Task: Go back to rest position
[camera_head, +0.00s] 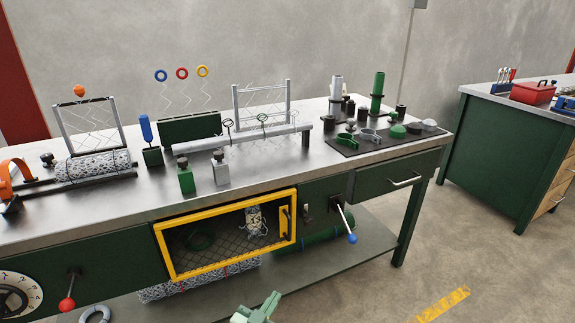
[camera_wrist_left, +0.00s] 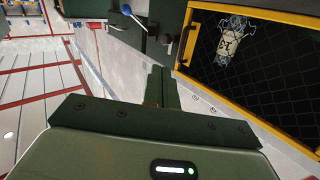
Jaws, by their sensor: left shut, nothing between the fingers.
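My left gripper (camera_head: 262,305) shows at the bottom edge of the head view, in front of the workbench (camera_head: 240,245) and apart from it. Only its pale green end is in the frame there. In the left wrist view its fingers (camera_wrist_left: 161,88) are together with nothing between them. The yellow-framed mesh door (camera_head: 225,235) on the bench front is closed; it also shows in the left wrist view (camera_wrist_left: 183,42). My right gripper is in neither view.
A blue-knobbed lever (camera_head: 351,238) and a red-knobbed lever (camera_head: 67,304) stick out from the bench front. A lower shelf (camera_head: 345,252) runs under the bench. A second green bench (camera_head: 490,150) with a red toolbox (camera_head: 532,93) stands at right. Open floor lies between and in front.

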